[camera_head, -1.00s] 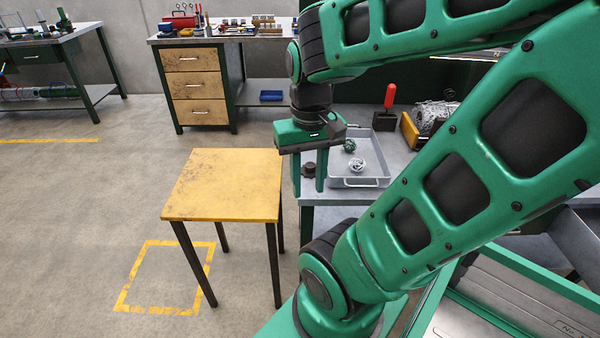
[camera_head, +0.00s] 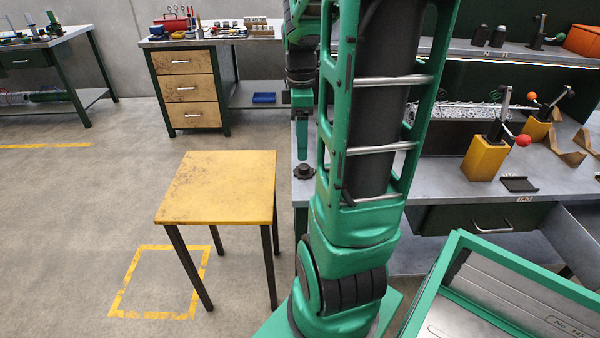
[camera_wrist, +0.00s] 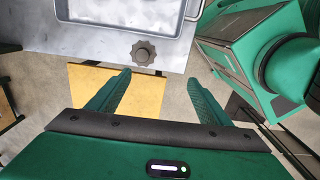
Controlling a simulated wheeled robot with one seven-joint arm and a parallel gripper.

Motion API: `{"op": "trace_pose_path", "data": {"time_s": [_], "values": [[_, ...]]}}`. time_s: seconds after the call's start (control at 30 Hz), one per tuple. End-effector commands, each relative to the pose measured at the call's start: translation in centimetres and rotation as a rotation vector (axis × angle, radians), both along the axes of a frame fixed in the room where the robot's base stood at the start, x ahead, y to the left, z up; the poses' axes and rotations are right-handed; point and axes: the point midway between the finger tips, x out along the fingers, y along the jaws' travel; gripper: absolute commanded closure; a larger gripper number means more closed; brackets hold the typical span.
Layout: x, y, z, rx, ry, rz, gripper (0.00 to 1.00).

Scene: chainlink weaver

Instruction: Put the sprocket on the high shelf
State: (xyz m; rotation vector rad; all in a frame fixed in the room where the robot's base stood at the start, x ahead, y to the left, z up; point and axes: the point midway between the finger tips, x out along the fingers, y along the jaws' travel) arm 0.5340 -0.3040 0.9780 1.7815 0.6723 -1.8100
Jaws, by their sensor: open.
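The sprocket (camera_head: 303,171) is a small dark toothed disc with a raised hub, lying flat on the near left part of the grey workbench (camera_head: 440,185). In the wrist view the sprocket (camera_wrist: 143,52) lies beyond my fingertips, near the bench edge and apart from them. My gripper (camera_wrist: 159,77) is open, with nothing between its green fingers. In the head view my gripper (camera_head: 302,138) shows partly beside my arm, above the sprocket. The high shelf (camera_head: 475,50) runs along the back of the bench at the upper right; its left part is hidden by my arm.
A grey tray (camera_wrist: 125,14) lies on the bench beside the sprocket. Yellow-based clamps (camera_head: 487,157) stand on the bench's right. A bare yellow stool (camera_head: 215,188) stands at left.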

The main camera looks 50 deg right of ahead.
Motion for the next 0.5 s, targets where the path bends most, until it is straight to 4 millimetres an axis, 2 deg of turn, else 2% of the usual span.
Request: {"op": "trace_pose_path", "data": {"time_s": [0.03,0.2,0.37,0.5], "values": [[0.5,-1.2,-0.4,0.005,0.002,0.072,0.28],[1.9,-3.7,-1.1,0.013,-0.003,0.284,0.28],[2.4,-4.6,-1.7,0.017,-0.006,0.369,0.28],[2.4,-4.6,-3.6,0.02,-0.005,0.382,0.28]]}}
